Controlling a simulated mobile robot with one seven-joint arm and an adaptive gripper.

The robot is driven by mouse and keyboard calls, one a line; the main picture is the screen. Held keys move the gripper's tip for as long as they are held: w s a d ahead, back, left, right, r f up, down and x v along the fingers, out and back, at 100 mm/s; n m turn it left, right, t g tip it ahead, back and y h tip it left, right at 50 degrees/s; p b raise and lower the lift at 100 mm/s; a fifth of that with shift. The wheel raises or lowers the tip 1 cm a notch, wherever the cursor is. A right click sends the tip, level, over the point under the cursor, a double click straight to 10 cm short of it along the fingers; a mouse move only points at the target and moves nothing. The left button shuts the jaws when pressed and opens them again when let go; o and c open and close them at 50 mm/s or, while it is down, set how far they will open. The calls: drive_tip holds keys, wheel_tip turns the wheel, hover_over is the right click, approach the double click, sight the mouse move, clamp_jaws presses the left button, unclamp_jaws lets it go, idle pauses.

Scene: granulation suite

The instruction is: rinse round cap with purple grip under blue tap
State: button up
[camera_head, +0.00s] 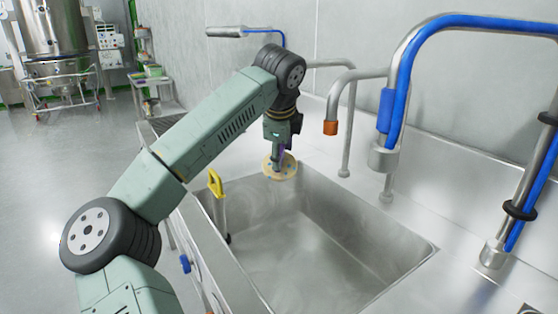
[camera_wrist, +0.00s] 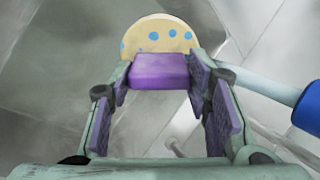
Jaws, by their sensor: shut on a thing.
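The round cap (camera_head: 280,168) is a tan disc with blue dots, held over the far left corner of the steel sink in the head view. In the wrist view the cap (camera_wrist: 158,35) shows beyond its purple grip (camera_wrist: 160,70). My gripper (camera_head: 279,148) is shut on the purple grip, and its fingers lie on both sides of it in the wrist view (camera_wrist: 160,84). The blue tap (camera_head: 384,150) is a steel spout with a blue hose along it, standing to the right of the cap and apart from it.
The sink basin (camera_head: 335,225) is open and looks empty. A tap with an orange tip (camera_head: 330,127) stands between my gripper and the blue tap. A yellow-handled tool (camera_head: 216,184) stands at the sink's left edge. Another blue-hosed pipe (camera_head: 520,205) rises at the right.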

drive_tip(key=shift+d, duration=0.55)
drive_tip(key=shift+a, duration=0.2)
drive_tip(key=shift+a+b, duration=0.4)
drive_tip(key=shift+d, duration=0.2)
drive_tip(key=shift+d, duration=0.4)
drive_tip(key=shift+b, duration=0.3)
